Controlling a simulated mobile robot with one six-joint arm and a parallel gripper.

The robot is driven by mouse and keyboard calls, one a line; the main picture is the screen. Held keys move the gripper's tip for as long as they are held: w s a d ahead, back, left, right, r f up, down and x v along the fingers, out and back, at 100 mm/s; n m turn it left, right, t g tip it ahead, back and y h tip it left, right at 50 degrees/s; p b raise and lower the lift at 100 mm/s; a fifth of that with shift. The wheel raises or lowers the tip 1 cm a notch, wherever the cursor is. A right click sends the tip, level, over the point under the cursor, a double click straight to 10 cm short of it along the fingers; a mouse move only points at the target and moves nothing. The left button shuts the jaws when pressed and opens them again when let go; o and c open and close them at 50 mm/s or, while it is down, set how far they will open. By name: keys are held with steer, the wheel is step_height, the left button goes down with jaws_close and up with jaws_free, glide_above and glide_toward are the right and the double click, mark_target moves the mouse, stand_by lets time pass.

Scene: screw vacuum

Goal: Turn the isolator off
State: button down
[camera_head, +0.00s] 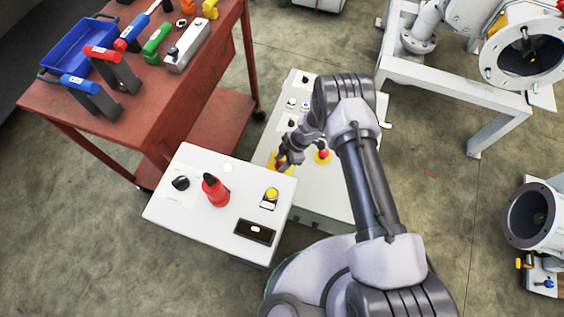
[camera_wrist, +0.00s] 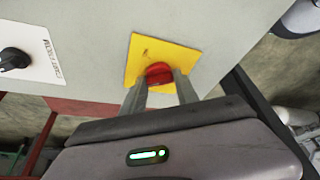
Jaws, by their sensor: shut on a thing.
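The isolator is a red knob (camera_wrist: 159,73) on a yellow square plate (camera_wrist: 142,55), seen in the wrist view on a light grey panel. My gripper (camera_wrist: 162,82) is shut on the red knob, with one finger on each side of it. In the head view my gripper (camera_head: 284,164) reaches down to the yellow plate (camera_head: 274,157) on the grey cabinet (camera_head: 327,203) behind the white box. There the knob is mostly hidden by my gripper, and its exact angle is hard to tell.
The white box (camera_head: 164,213) in front carries a red handle (camera_head: 215,190) and a yellow button (camera_head: 271,193). A red tool table (camera_head: 60,108) stands left, white pipework (camera_head: 455,82) right.

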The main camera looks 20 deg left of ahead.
steer(key=shift+w+n+g, duration=0.1)
steer(key=shift+n+g, duration=0.3)
steer(key=shift+n, duration=0.9)
steer(key=shift+a+h, duration=0.1)
steer(key=shift+h, duration=0.2)
steer(key=c, duration=0.9)
jaws_free()
steer(key=p+v, duration=0.7)
steer(key=v, duration=1)
steer(key=shift+w+r, duration=0.1)
steer(key=shift+r, duration=0.05)
